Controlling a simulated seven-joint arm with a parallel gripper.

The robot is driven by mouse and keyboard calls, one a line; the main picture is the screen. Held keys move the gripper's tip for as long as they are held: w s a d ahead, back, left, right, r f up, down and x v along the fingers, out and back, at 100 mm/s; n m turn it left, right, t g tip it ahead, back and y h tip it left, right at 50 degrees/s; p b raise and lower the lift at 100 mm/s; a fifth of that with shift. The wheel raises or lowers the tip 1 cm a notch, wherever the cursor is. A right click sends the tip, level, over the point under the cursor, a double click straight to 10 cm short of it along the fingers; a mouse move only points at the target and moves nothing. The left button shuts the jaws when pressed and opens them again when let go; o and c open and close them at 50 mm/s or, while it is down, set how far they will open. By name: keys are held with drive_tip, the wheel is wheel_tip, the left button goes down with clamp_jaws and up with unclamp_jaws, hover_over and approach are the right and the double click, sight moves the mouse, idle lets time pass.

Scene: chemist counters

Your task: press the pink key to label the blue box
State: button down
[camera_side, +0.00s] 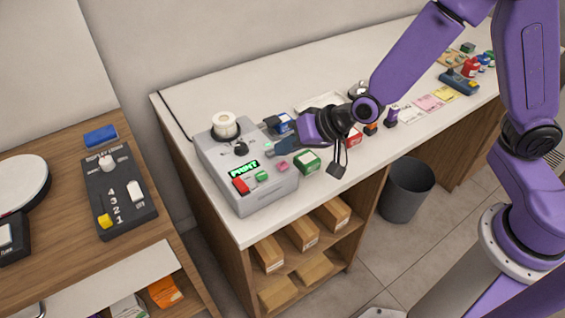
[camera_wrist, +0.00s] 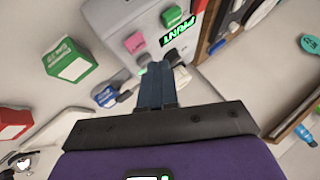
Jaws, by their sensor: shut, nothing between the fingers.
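The grey label machine (camera_side: 245,172) stands at the left end of the white counter, with a lit green "PRINT" display (camera_side: 245,170). The pink key (camera_side: 283,166) is at the right of its sloped front; it also shows in the wrist view (camera_wrist: 134,43). The blue box (camera_side: 284,124) with a white label stands behind my gripper, beside the machine; it also shows in the wrist view (camera_wrist: 107,95). My gripper (camera_side: 279,147) is shut and empty, above the machine's right edge, apart from the pink key. In the wrist view my fingertips (camera_wrist: 164,67) hide part of the machine.
A red key (camera_side: 240,186) and a green key (camera_side: 262,176) sit left of the pink key. A green box (camera_side: 307,161) stands right of the machine, a red box (camera_side: 353,138) farther right. A bin (camera_side: 406,190) stands on the floor.

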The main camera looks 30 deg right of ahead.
sight(287, 165)
drive_tip(key=shift+r, duration=1.95)
drive_tip(key=s+d+r+n+g, duration=0.1)
drive_tip(key=s+d+n+g, duration=0.25)
drive_tip(key=s, duration=0.45)
drive_tip(key=s+d+r+n+g, duration=0.1)
drive_tip(key=s+d+n+g, duration=0.1)
drive_tip(key=s+n, duration=0.45)
drive_tip(key=s+d+r+n+g+h, duration=0.1)
drive_tip(key=s+d+n+h, duration=0.3)
drive_tip(key=s+d, duration=0.7)
drive_tip(key=shift+d+r+g+h, duration=0.15)
drive_tip(key=shift+d+g+h, duration=0.3)
drive_tip(key=shift+d, duration=0.35)
